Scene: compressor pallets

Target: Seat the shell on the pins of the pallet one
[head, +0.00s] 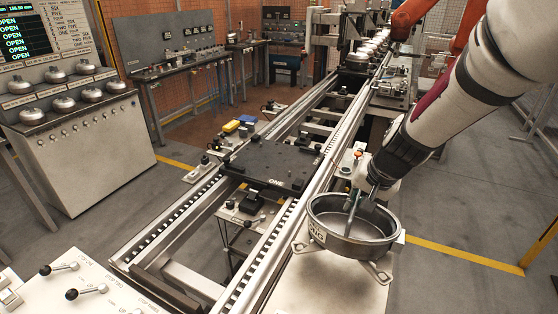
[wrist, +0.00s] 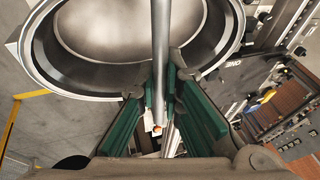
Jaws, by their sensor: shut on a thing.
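The shell (head: 345,245) is a round, open metal bowl with a thick rim, a bar across its mouth, bracket feet and a label on its side. My gripper (head: 358,203) is shut on that bar. In the wrist view the green-padded fingers (wrist: 160,100) close on the bar, and the shell (wrist: 125,28) fills the top. Pallet one (head: 262,160) is a dark plate marked ONE lying across the conveyor rails, left of and beyond the shell. It also shows in the wrist view (wrist: 233,80), at the right. The shell is apart from it. The pins are too small to make out clearly.
A pale surface (head: 325,290) lies below the shell; I cannot tell if the feet touch it. Conveyor rails (head: 262,250) run under the pallet. A blue and a yellow box (head: 231,126) stand behind it. A lever panel (head: 85,290) is at front left. The pallet's top looks mostly clear.

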